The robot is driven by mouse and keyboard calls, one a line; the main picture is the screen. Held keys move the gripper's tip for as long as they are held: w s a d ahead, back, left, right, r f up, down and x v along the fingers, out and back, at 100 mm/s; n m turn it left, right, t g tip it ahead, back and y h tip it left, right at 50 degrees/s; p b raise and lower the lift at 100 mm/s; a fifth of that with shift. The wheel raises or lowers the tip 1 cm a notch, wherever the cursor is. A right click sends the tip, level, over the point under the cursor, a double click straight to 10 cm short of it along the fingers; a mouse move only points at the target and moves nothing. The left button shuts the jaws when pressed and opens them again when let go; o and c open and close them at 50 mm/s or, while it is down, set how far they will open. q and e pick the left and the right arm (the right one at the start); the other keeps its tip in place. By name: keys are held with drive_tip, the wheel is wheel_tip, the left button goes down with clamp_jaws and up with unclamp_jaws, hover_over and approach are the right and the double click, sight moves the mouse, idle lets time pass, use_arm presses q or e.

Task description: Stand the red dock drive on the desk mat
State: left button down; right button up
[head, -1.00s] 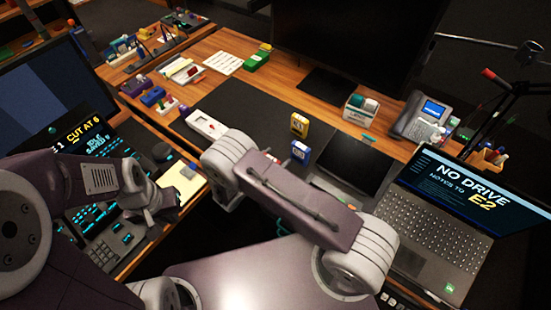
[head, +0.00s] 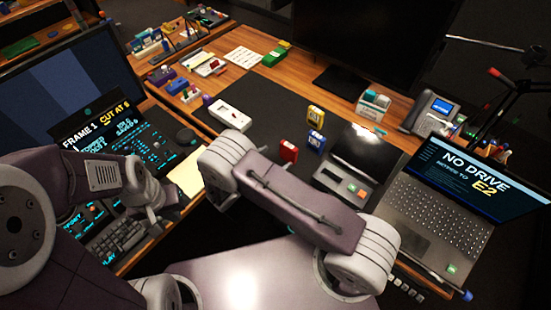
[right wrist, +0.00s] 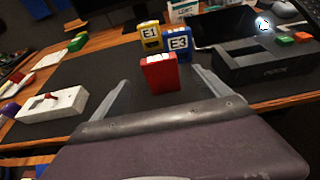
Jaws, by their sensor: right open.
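The red dock drive (head: 289,151) stands upright on the black desk mat (head: 266,108), left of the blue drive (head: 316,141) and in front of the yellow drive (head: 315,116). The right wrist view shows the red drive (right wrist: 160,74) between and just beyond the spread fingers of my right gripper (right wrist: 158,92), with no finger visibly touching it.
A white box with a red part (right wrist: 52,103) lies on the mat's left. A dark dock (right wrist: 265,60) stands to the right. The laptop (head: 440,205) reads "NO DRIVE" and "MOVES TO E2". The mat behind the white box is clear.

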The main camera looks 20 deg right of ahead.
drive_tip(key=shift+d, duration=0.1)
drive_tip(key=s+d+r+m+g+y, duration=0.2)
drive_tip(key=s+d+r+m+g, duration=0.1)
drive_tip(key=s+d+m+g, duration=0.25)
drive_tip(key=s+d+r+m+g+y, duration=0.2)
drive_tip(key=s+r+m+g+y, duration=0.15)
drive_tip(key=s+m, duration=0.4)
drive_tip(key=s+a+r+m+t+y, duration=0.1)
drive_tip(key=s+a+r+m+y, duration=0.2)
drive_tip(key=m, duration=0.9)
drive_tip(key=s+r+y, duration=0.1)
drive_tip(key=y, duration=0.2)
drive_tip(key=shift+r+m+t, duration=0.3)
drive_tip(key=shift+r+t, duration=0.05)
drive_tip(key=shift+t, duration=0.05)
